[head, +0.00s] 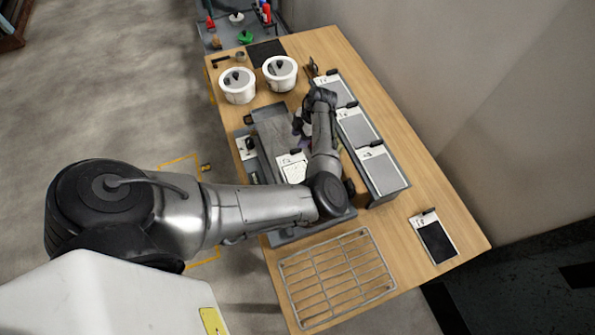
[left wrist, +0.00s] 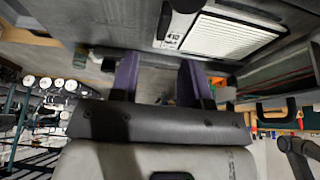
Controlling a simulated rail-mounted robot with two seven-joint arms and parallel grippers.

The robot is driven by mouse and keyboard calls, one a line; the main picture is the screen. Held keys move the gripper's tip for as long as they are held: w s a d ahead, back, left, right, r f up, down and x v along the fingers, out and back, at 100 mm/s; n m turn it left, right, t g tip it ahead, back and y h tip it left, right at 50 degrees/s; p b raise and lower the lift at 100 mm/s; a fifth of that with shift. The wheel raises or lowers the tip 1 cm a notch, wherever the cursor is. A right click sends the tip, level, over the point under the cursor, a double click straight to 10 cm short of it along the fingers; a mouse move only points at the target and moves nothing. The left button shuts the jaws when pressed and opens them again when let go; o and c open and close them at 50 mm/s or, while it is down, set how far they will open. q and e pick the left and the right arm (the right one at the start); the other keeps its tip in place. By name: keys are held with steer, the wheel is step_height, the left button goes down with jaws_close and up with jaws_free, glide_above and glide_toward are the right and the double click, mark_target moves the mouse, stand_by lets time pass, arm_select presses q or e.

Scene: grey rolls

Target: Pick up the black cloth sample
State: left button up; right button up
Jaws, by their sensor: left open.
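A white-bordered card with a black swatch (head: 437,242) and a dark clip at its top edge lies flat at the right front of the wooden table; it looks like the black cloth sample. My left gripper (head: 301,124) is over the middle of the table, well apart from that card and partly hidden by its own wrist. In the left wrist view, the two purple fingers of the left gripper (left wrist: 158,78) are apart with nothing between them. A pale ribbed card (left wrist: 228,36) with a clip is above and right of them in that view. My right gripper is not in view.
A grey rack with several clipped grey cards (head: 380,168) stands right of my left arm. A wire rack (head: 335,279) lies at the table's front. Two white lidded pots (head: 238,92) and a black mat (head: 266,52) are at the back. Bare wood surrounds the black-swatch card.

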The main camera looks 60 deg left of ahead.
mark_target(293, 150)
arm_select(q)
steer(key=shift+p+x, duration=0.3)
steer(key=shift+x, duration=2.9)
steer(key=shift+s, duration=0.1)
jaws_close()
